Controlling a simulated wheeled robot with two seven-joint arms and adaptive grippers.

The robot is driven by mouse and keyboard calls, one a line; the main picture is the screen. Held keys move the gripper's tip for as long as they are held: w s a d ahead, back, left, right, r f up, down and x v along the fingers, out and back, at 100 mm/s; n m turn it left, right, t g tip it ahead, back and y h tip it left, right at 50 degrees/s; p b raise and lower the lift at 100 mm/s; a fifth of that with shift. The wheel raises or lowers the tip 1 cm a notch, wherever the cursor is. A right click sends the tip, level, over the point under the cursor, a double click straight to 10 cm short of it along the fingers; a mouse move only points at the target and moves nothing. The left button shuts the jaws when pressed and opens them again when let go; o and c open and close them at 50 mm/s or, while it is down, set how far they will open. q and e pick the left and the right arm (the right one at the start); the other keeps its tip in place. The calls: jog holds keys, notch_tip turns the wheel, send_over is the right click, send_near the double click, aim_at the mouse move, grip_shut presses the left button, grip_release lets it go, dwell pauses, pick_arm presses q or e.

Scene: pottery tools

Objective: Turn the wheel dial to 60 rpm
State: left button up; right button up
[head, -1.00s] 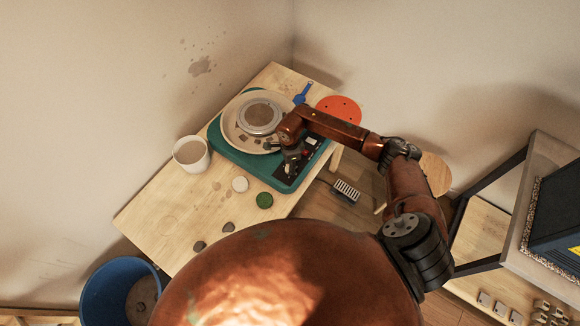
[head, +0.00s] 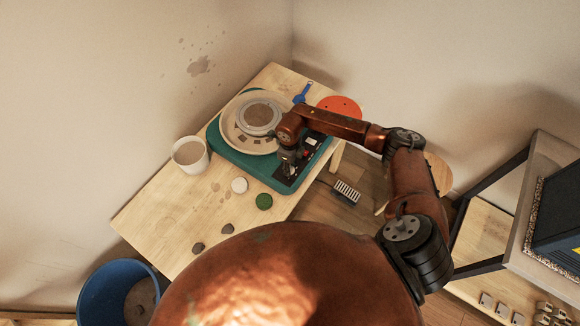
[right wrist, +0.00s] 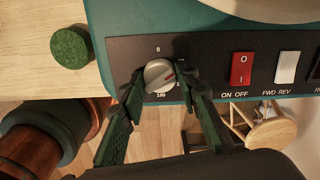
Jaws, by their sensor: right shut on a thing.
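The wheel dial (right wrist: 159,75) is a grey knob with a red pointer mark, on the black control panel (right wrist: 215,50) of the teal pottery wheel (head: 228,151). The mark points to the right in the right wrist view. A 0 is printed above the dial and 180 below it; other scale marks are partly hidden by the fingers. My right gripper (right wrist: 161,82) is shut on the dial, one finger on each side. In the head view my right gripper (head: 289,161) is over the panel and hides the dial. My left gripper is not in view.
A red ON/OFF switch (right wrist: 241,68) and a white FWD/REV switch (right wrist: 286,67) sit right of the dial. A green sponge-like disc (head: 264,201), a white disc (head: 239,185) and a white bucket (head: 190,153) stand on the wooden table (head: 165,215). A blue bin (head: 108,290) is below.

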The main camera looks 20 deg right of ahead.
jog(key=shift+w, duration=0.15)
dwell(0.3)
jog(key=o, duration=1.2)
jog(key=shift+c, duration=0.2)
jog(key=shift+r, duration=0.1)
notch_tip(320, 180, up, 12)
